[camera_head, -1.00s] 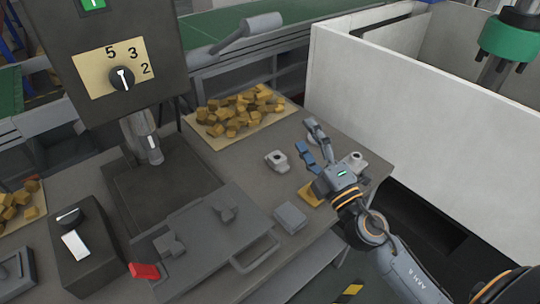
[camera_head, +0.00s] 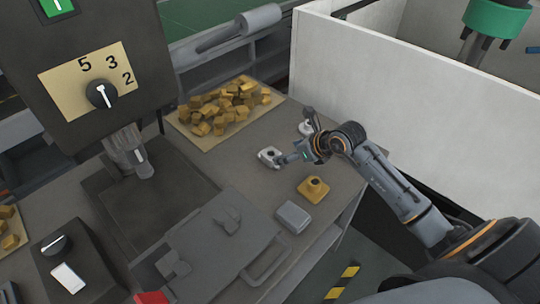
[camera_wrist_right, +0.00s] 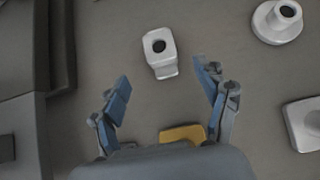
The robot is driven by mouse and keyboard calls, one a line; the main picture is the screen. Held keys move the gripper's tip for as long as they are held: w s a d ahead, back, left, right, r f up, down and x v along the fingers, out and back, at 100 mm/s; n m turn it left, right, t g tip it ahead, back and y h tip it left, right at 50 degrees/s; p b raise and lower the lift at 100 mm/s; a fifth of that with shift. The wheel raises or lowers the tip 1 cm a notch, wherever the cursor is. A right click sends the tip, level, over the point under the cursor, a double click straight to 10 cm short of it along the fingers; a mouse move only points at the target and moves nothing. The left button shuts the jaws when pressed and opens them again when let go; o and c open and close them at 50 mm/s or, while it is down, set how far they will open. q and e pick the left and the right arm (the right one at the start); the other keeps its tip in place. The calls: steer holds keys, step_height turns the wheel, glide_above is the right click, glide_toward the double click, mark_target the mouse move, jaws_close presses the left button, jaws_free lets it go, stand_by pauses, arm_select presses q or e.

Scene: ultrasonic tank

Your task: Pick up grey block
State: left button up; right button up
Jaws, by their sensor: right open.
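A light grey block with a dark round hole (camera_head: 269,157) stands on the bench; in the right wrist view (camera_wrist_right: 160,52) it lies ahead of the fingertips, roughly centred between them. My right gripper (camera_head: 296,137) is open and empty, with one finger close to this block in the head view. In the right wrist view its blue-padded fingers (camera_wrist_right: 164,88) are spread apart. I cannot tell whether finger and holed block touch. My left gripper is not in view.
A yellow holed block (camera_head: 313,189) lies near my right gripper. A round-based grey piece (camera_head: 306,128) stands behind. Another grey piece (camera_wrist_right: 303,122) shows at the right wrist view's edge. Yellow blocks (camera_head: 222,105) fill a mat; a white wall (camera_head: 390,95) rises at right.

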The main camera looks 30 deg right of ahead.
mark_target(270, 153)
steer(key=x, duration=0.4)
steer(key=shift+w+a+f, duration=0.15)
steer(key=shift+w, duration=0.1)
steer(key=shift+w+a+f+p, duration=0.1)
steer(key=shift+w+f+p, duration=0.2)
steer(key=shift+p, duration=0.15)
steer(key=x, duration=0.3)
steer(key=shift+w+r+p, duration=0.1)
steer(key=shift+w+p, duration=0.1)
steer(key=shift+p, duration=0.2)
steer(key=shift+w+a+f, duration=0.15)
steer(key=shift+w+f, duration=0.3)
steer(key=shift+f, duration=0.05)
steer(key=c, duration=1.5)
steer(key=shift+o, duration=0.2)
steer(key=shift+r, duration=0.15)
